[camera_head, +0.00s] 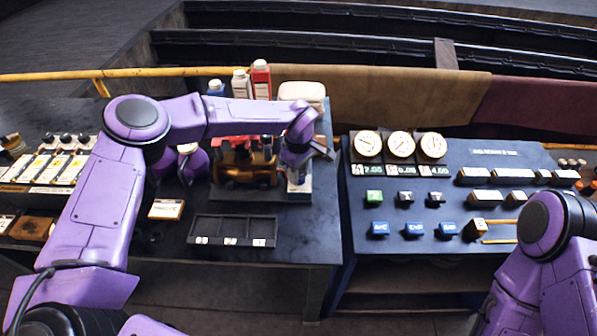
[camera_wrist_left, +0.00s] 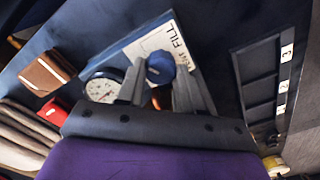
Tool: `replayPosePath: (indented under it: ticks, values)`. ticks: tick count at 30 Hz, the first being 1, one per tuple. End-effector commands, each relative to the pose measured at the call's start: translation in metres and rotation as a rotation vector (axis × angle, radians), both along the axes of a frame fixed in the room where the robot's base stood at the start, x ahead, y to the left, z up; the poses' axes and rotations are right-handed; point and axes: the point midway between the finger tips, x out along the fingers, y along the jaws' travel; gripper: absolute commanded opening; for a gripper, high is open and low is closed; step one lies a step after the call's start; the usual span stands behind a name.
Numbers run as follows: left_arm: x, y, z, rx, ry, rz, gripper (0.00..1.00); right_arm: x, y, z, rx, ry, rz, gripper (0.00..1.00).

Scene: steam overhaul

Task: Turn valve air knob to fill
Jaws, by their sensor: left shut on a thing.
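The valve's round blue knob (camera_wrist_left: 160,68) shows in the left wrist view, on a white plate (camera_wrist_left: 150,45) that reads FILL and TEST. My left gripper (camera_wrist_left: 165,88) is at the knob, with one grey finger on each side, and is shut on it. In the head view my left gripper (camera_head: 307,160) is at the right end of the valve stand, over a small white and blue panel (camera_head: 299,187). The knob is hidden there by my wrist. The knob's exact pointer direction is not clear. My right arm enters at the lower right, and its gripper is outside the view.
A round dial gauge (camera_wrist_left: 102,88) sits beside the plate. A dark three-slot tray (camera_head: 233,230) lies in front of the stand. Bottles (camera_head: 261,80) and a pale box (camera_head: 302,95) stand behind. A dark blue bench (camera_head: 345,215) with gauges and blocks is to the right.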

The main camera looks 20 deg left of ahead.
Motion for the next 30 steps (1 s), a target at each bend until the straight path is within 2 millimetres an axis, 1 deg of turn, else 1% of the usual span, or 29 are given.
replayPosePath:
  ticks: [1,2,3,11,14,17,21,24,27,30]
  values:
    - [-0.002,-0.001,-0.002,-0.001,0.006,-0.004,0.39,0.000,0.000,0.000,0.000,0.000,0.000,0.43]
    - [-0.002,-0.001,-0.003,0.000,0.007,-0.004,0.49,0.000,0.000,0.000,0.000,0.000,0.000,0.43]
    - [-0.002,-0.001,-0.002,-0.001,0.006,-0.003,0.61,0.000,0.000,0.000,0.000,0.000,0.000,0.43]
    - [-0.001,-0.001,-0.001,-0.001,0.004,-0.001,0.61,0.000,0.000,0.000,0.000,0.000,0.000,0.43]
    - [0.000,0.000,0.005,-0.001,0.001,0.000,0.61,0.000,0.000,-0.004,0.000,0.000,0.000,0.43]
    - [0.000,-0.001,0.021,-0.002,-0.001,0.001,0.61,0.000,0.000,-0.013,0.000,0.000,0.000,0.43]
    - [0.000,-0.001,0.056,-0.001,-0.002,-0.001,0.61,0.000,0.000,-0.025,0.000,0.000,0.000,0.43]
    - [0.000,-0.001,0.078,0.000,0.000,-0.002,0.61,0.000,0.000,-0.031,0.000,0.000,0.000,0.43]
    - [0.000,-0.001,0.094,0.000,0.001,-0.001,0.61,0.000,0.000,-0.033,0.000,0.000,0.000,0.43]
    - [-0.001,-0.002,0.102,0.000,0.004,-0.002,0.61,0.000,0.000,-0.034,0.000,0.000,0.000,0.43]
